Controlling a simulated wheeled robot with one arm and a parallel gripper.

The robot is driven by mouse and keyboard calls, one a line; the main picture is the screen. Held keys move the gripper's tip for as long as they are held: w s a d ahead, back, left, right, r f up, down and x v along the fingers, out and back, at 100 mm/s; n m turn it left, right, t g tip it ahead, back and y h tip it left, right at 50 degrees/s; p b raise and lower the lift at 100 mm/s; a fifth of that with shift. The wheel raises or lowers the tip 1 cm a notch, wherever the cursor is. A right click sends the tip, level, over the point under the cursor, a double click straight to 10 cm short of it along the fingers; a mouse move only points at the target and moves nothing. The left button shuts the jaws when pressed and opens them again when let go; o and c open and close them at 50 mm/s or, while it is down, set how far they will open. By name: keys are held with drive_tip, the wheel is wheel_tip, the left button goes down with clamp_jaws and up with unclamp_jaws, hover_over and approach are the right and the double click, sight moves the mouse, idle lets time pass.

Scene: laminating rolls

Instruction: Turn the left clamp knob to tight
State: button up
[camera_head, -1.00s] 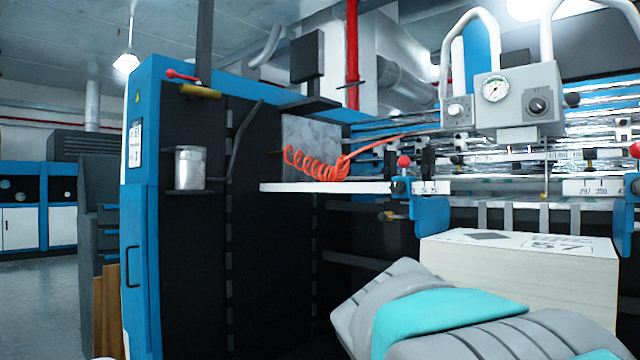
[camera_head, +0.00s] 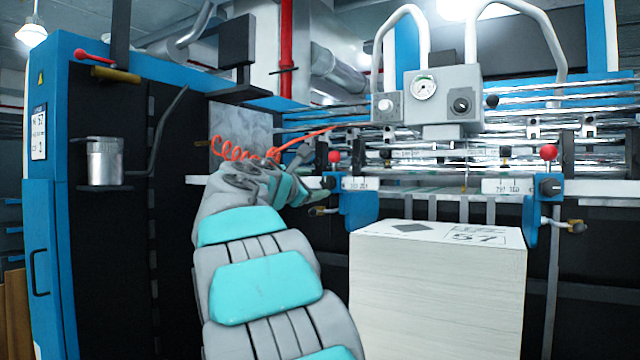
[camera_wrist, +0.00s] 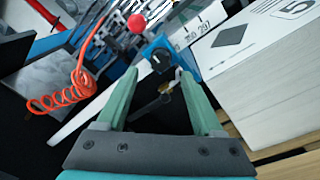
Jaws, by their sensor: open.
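The left clamp knob (camera_head: 329,183) is a small dark knob on a blue bracket (camera_head: 360,208), below a red ball handle, at the left end of the scale bar. In the wrist view the knob (camera_wrist: 160,59) shows on its blue block just beyond and between the fingertips. My gripper (camera_head: 307,178) is beside the knob's left side in the head view. In the wrist view my gripper (camera_wrist: 157,75) is open, its two green fingers apart with nothing held. The knob's pointer and setting are too small to read.
A tall paper stack (camera_head: 435,290) stands right of my arm. A red coiled hose (camera_head: 240,150) hangs left of the gripper, by a white shelf edge. A second clamp knob (camera_head: 552,186) sits farther right. A gauge box (camera_head: 430,95) is above. A metal can (camera_head: 104,161) is at left.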

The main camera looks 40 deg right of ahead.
sight(326, 183)
drive_tip(key=x, duration=0.5)
drive_tip(key=shift+w+d+f+p, duration=0.1)
drive_tip(key=shift+w+d+p, duration=0.05)
drive_tip(key=shift+d+p, duration=0.15)
clamp_jaws()
